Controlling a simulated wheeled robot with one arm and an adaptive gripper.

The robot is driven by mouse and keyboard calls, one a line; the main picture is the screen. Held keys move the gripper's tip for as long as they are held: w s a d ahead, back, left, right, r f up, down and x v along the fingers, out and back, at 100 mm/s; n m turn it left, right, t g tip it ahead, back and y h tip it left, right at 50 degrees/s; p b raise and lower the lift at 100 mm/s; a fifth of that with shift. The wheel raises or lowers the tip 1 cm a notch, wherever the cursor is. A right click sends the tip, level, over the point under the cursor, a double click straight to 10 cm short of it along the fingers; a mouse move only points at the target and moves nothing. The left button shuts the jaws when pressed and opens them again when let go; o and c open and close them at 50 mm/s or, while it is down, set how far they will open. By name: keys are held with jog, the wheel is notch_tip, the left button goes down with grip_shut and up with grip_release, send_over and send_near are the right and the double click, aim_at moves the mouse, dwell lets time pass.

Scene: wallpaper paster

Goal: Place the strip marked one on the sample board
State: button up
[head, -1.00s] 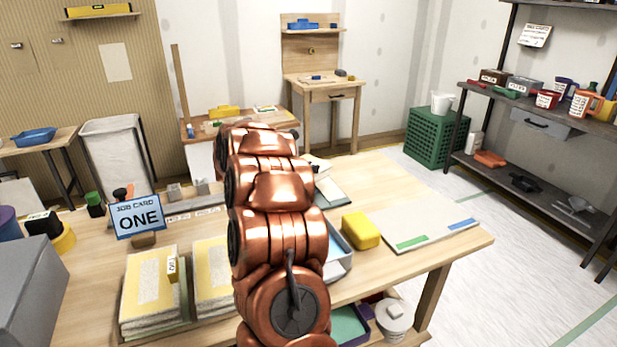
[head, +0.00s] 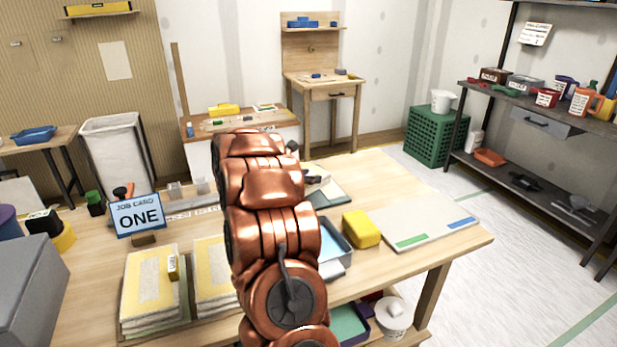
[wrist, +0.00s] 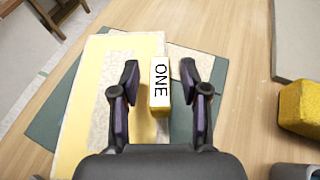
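In the wrist view a small yellow block with a white label reading ONE (wrist: 160,82) stands between the fingers of my gripper (wrist: 159,68). The fingers are apart, with a gap on each side of the block. Below is a yellow-edged strip with a pale speckled middle (wrist: 97,85), over a dark green sheet (wrist: 48,118). I cannot tell whether the strip touches the sheet. The green sheet also shows in the head view (head: 332,197), partly behind my arm. A pale board with green and blue bars (head: 425,226) lies at the table's right; I cannot tell which surface is the sample board.
A yellow sponge (head: 360,230) sits beside a blue-lined tray (head: 335,245). Stacked yellow-edged strips (head: 150,290) lie at the left front, one carrying a small labelled block. A job card reading ONE (head: 138,215) stands behind them. A grey box (head: 30,300) fills the left front.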

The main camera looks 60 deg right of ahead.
jog(key=v, duration=1.2)
jog(key=shift+b, duration=0.45)
jog(key=shift+w, duration=0.15)
